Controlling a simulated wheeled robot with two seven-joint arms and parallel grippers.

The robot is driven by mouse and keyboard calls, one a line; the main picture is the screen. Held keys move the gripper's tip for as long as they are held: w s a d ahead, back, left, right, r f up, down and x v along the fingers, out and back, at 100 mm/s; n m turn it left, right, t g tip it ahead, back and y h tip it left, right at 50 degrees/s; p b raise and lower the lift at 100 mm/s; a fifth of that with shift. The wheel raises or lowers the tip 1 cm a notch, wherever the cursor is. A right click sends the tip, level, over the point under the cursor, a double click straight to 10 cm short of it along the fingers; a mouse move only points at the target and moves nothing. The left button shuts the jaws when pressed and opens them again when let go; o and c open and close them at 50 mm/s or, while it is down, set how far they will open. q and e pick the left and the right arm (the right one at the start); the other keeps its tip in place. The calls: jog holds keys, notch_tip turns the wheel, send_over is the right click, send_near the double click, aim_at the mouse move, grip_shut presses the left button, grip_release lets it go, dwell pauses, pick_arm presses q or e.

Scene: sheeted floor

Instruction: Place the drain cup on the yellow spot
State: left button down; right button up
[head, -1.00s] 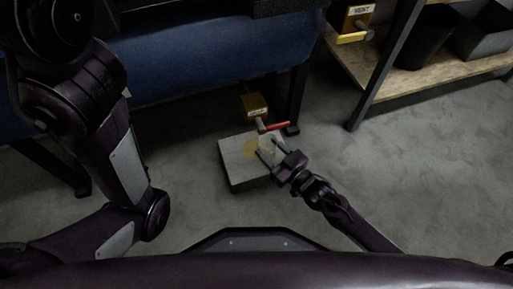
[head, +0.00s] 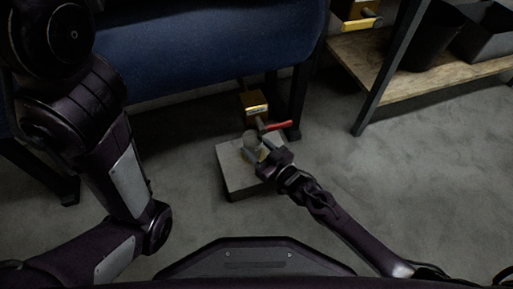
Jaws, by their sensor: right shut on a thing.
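A grey block (head: 236,181) stands on the floor below a brass valve (head: 254,106) with a red lever. A small pale grey cup (head: 251,138), the drain cup, is over the block's top, under the valve's spout. My right gripper (head: 258,158) reaches in from the lower right and is shut on the cup. The yellow spot on the block is mostly hidden by the cup and gripper; a little yellow shows beside the fingers. I cannot tell whether the cup's base touches the block. My left arm comes in at the left; its gripper is outside the view.
The red lever (head: 278,126) sticks out just above my right gripper. A blue tank (head: 200,50) on dark legs spans the back. A shelf (head: 430,75) with black bins stands at the right. The floor to the right of the block is clear.

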jog(key=shift+f, duration=0.15)
jog(key=o, duration=1)
jog(key=shift+s+d+r, duration=0.15)
jog(key=shift+s+r, duration=0.05)
jog(key=shift+p+v, duration=3.15)
jog(key=shift+v, duration=2.65)
